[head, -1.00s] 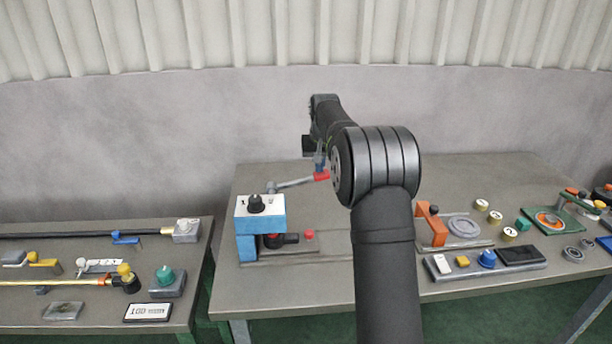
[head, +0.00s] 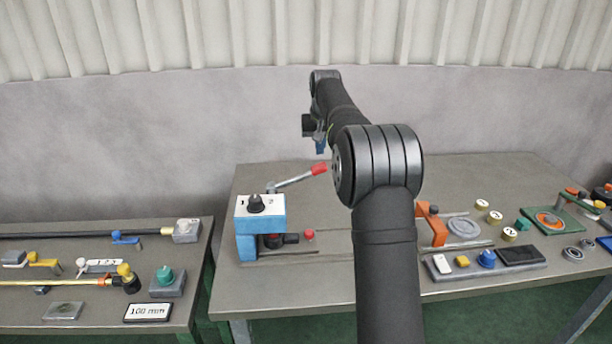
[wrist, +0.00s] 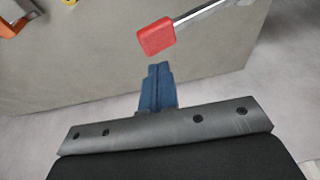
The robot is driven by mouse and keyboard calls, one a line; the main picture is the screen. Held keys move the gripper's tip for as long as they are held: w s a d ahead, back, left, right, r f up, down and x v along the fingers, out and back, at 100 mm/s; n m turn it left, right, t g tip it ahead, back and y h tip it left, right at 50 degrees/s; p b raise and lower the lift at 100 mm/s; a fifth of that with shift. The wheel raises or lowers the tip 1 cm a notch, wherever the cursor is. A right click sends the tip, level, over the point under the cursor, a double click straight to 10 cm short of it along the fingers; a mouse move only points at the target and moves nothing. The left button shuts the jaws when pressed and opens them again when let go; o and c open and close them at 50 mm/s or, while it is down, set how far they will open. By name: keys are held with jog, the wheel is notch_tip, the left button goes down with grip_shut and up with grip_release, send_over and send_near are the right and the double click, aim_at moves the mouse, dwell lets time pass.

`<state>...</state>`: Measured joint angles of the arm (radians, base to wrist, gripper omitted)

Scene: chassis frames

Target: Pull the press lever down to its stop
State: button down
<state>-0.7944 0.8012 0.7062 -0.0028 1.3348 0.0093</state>
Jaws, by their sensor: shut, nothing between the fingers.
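The press (head: 262,225) has a blue body with a white top plate and a black knob, and stands at the left of the middle table. Its grey lever (head: 293,181) slopes up to the right and ends in a red grip (head: 319,168). The red grip also shows in the wrist view (wrist: 157,37), just beyond the fingertips. My gripper (head: 320,149) is above the grip, with a small gap visible. In the wrist view its blue fingers (wrist: 159,72) are together and empty, and do not touch the grip.
My arm crosses the middle of the table and hides part of it. An orange bracket (head: 431,224) and several small parts lie to the right. A separate table (head: 95,315) with rods and knobs stands left. A grey wall rises behind.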

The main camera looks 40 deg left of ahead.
aim_at(319, 164)
jog(key=shift+r, duration=1.6)
jog(key=shift+f, duration=3.15)
